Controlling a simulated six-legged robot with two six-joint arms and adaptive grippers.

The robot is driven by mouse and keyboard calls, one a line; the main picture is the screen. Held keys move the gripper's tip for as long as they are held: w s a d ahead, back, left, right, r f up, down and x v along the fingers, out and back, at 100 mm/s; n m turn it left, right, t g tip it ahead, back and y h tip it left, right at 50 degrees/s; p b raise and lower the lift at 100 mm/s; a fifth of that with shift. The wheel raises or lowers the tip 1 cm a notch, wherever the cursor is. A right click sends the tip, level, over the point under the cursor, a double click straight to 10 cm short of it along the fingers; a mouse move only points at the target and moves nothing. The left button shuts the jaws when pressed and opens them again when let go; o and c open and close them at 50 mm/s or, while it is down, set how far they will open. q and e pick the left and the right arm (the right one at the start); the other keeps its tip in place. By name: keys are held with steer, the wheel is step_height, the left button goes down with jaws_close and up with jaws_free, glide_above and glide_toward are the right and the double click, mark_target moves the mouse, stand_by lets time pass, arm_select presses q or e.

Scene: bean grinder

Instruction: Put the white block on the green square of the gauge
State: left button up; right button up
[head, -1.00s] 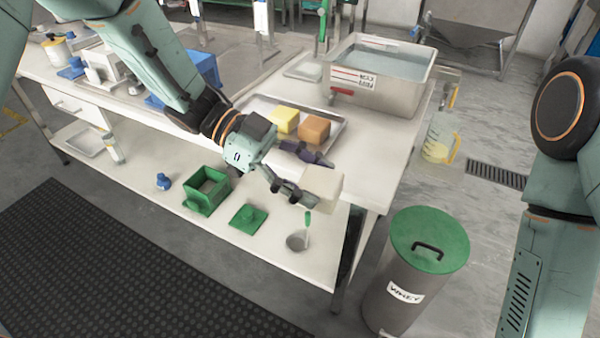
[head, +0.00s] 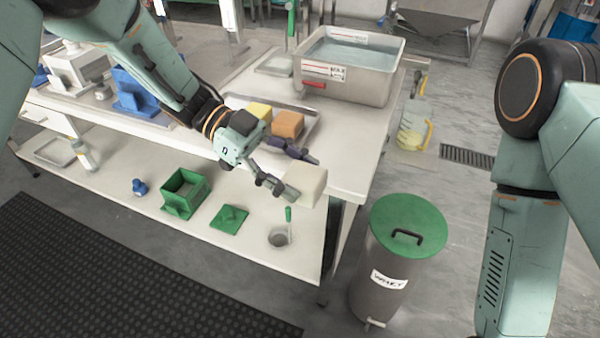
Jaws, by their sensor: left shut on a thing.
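The white block (head: 306,185) is a pale, cream-white cube. It is held between the dark fingers of my left gripper (head: 297,174), which is shut on it. The block is in front of the table's front edge in the picture, above the lower shelf's right end; its exact height is unclear. I cannot make out a gauge with a green square in this view. My right gripper is out of the picture; only part of the right arm shows.
A metal tray (head: 312,135) with a yellow block (head: 259,111) and an orange-brown block (head: 288,124) lies on the table. Behind it stands a water-filled basin (head: 345,85). Green parts (head: 230,219) lie on the lower shelf. A green-lidded bin (head: 395,250) stands right.

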arm_select(q)
steer(key=s+a+r+n+t+h, duration=0.1)
steer(key=s+a+r+n+t, duration=0.4)
steer(key=a+r+n+t, duration=0.3)
steer(key=shift+w+d+f+m+g+y, duration=0.95)
steer(key=shift+f+m+g, duration=0.65)
steer(key=shift+m+g, duration=0.7)
steer(key=shift+w+d+f+m+g+y, duration=0.7)
steer(key=shift+d+f+m+g, duration=0.65)
steer(key=shift+m+g, duration=0.95)
steer(key=shift+w+d+f+m+g+y, duration=0.8)
steer(key=shift+f+m+g, duration=1)
steer(key=shift+m+g, duration=0.45)
steer(key=w+a+n+t+h, duration=0.5)
steer(key=w+a+n+t, duration=0.1)
steer(key=a+n+t, duration=0.65)
steer(key=s+f+n+t+y, duration=0.2)
steer(key=s+n+t, duration=0.2)
steer(key=s, duration=0.5)
steer(key=shift+a+n+t, duration=0.25)
steer(key=shift+n+t, duration=0.15)
steer(key=shift+t, duration=0.5)
